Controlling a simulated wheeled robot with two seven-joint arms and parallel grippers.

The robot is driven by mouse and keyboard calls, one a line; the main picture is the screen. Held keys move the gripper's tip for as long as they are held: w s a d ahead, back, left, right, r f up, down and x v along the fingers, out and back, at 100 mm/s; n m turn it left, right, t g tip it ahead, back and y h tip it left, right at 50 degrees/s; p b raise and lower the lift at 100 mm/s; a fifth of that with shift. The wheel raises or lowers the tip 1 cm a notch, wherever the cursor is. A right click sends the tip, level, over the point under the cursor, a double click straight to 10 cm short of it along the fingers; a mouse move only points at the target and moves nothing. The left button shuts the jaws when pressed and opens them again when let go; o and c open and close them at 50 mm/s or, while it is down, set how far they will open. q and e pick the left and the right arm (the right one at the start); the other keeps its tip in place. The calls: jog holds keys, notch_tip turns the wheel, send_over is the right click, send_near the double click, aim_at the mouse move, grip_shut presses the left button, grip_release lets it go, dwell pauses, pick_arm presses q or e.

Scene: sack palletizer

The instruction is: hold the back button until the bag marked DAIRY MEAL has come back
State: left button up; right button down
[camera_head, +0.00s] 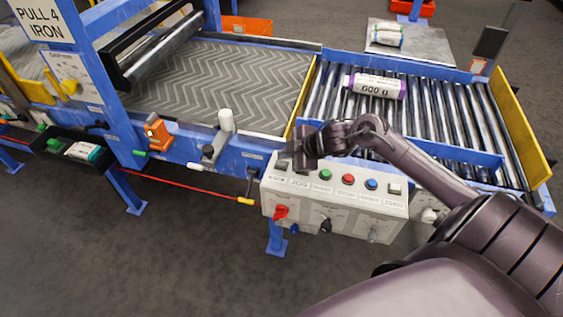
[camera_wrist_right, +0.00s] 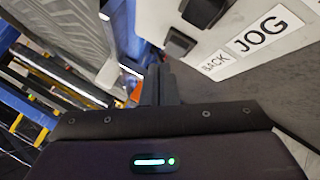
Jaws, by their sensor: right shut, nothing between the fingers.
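The grey control panel (camera_head: 330,200) carries the BACK and JOG labels at its upper left. My right gripper (camera_head: 300,158) is shut and empty at that corner, partly covering the buttons there. In the right wrist view my closed fingers (camera_wrist_right: 159,85) point toward the panel, close to the dark back button (camera_wrist_right: 180,42) by the BACK label; I cannot tell whether they touch it. A white bag with purple ends (camera_head: 376,86), reading "600 g", lies on the roller bed. No DAIRY MEAL marking is legible. My left gripper is out of view.
The chevron belt (camera_head: 215,80) left of the rollers is empty. Yellow guards and blue rails edge the roller bed (camera_head: 440,110). Small bags (camera_head: 388,35) lie on a grey platform behind. A black tray (camera_head: 55,150) holds another bag at left. A red knob (camera_head: 281,212) sits on the panel's front.

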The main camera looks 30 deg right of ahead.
aim_at(285, 164)
jog(key=shift+f, duration=0.2)
jog(key=shift+f, duration=0.25)
jog(key=shift+f+b, duration=0.35)
jog(key=shift+f, duration=0.2)
dwell(1.5)
jog(key=shift+r, duration=0.1)
dwell(2.6)
jog(key=shift+r+p, duration=0.9)
jog(key=shift+p, duration=0.15)
notch_tip(285, 164, up, 5)
jog(key=p, duration=0.5)
